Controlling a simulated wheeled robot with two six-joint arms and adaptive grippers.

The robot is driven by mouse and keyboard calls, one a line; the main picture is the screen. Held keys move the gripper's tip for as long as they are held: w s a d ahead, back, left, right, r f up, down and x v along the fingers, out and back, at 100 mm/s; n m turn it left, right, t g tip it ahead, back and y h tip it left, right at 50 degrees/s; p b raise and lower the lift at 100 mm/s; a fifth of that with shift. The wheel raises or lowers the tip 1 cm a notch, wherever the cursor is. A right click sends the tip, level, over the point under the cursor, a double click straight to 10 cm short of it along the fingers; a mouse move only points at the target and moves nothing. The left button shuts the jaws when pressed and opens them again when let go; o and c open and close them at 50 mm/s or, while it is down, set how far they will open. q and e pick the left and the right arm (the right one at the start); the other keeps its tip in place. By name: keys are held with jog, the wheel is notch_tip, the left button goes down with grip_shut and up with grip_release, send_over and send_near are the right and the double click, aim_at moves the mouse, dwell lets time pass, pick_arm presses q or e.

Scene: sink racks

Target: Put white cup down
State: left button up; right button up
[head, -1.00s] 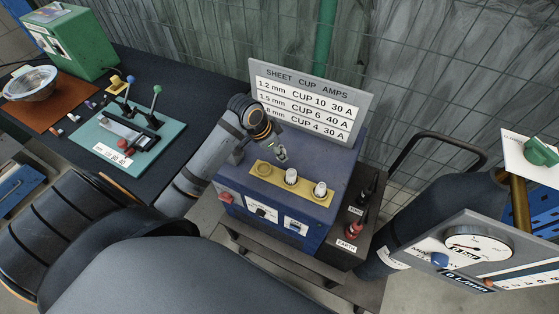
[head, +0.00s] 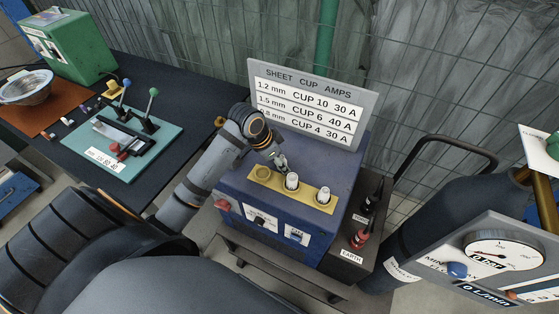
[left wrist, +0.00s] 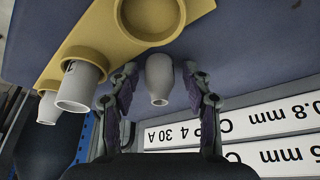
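A white cup (left wrist: 159,80) stands between the two fingers of my left gripper (left wrist: 161,72) in the left wrist view. It is over the blue top of the machine, beside the yellow rack and close to its empty round socket (left wrist: 150,16). The fingers are spread, with a gap on each side of the cup. In the head view my left gripper (head: 280,163) is just behind the yellow rack (head: 276,182); the cup is too small to tell apart there. Two other white cups, a middle one (head: 292,182) and a right one (head: 323,195), stand in the rack. My right gripper is not in view.
A sign (head: 312,100) reading "SHEET CUP AMPS" stands close behind my gripper on the blue machine (head: 265,208). A gauge panel (head: 503,250) and dark cylinder (head: 437,215) are at right. A dark bench with a teal fixture (head: 85,150) is at left.

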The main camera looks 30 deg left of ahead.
pick_arm(q)
jog(key=v, duration=1.2)
